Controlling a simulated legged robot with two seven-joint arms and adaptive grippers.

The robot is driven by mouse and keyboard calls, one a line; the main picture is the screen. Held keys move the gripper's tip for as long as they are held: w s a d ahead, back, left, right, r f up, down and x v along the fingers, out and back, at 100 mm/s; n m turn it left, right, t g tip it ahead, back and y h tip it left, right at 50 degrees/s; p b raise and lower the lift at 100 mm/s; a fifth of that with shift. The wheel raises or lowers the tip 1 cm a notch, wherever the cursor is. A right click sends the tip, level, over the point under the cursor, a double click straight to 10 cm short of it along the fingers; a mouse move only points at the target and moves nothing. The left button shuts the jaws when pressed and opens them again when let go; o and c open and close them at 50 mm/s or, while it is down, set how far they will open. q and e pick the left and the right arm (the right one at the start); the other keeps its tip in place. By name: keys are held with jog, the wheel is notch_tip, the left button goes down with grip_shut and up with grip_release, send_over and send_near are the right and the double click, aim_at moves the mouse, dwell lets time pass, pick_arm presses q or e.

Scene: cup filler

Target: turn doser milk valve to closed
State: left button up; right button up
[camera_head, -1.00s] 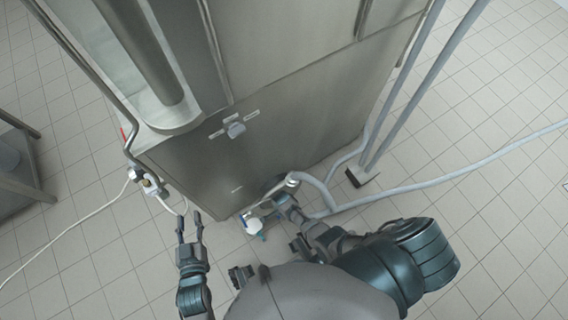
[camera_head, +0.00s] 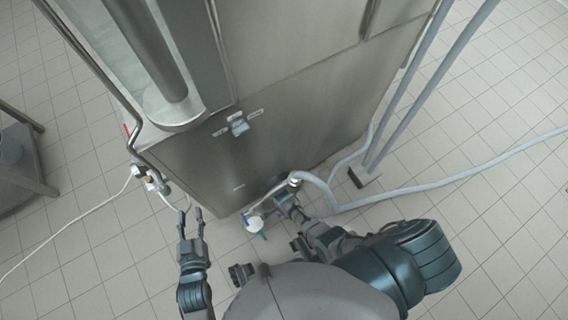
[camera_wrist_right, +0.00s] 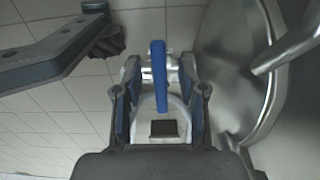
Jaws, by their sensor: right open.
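The milk valve (camera_head: 257,222) is low at the front bottom of the steel machine, a pale body with blue parts. In the right wrist view its blue handle (camera_wrist_right: 158,75) stands upright between the fingers of my right gripper (camera_wrist_right: 160,105). The fingers are open, with a visible gap on each side of the handle. In the head view my right gripper (camera_head: 283,203) is beside the valve and partly hides it. My left gripper (camera_head: 191,215) is open and empty, left of the valve, in front of the machine.
The tall steel machine (camera_head: 270,130) fills the centre. Grey hoses (camera_head: 430,184) run from its base to the right across the tiled floor. A small pipe fitting (camera_head: 150,178) with a white cable is at left. A steel stand (camera_head: 25,165) is at the far left.

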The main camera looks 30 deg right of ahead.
notch_tip(320, 180, up, 12)
dwell(0.6)
dwell(0.5)
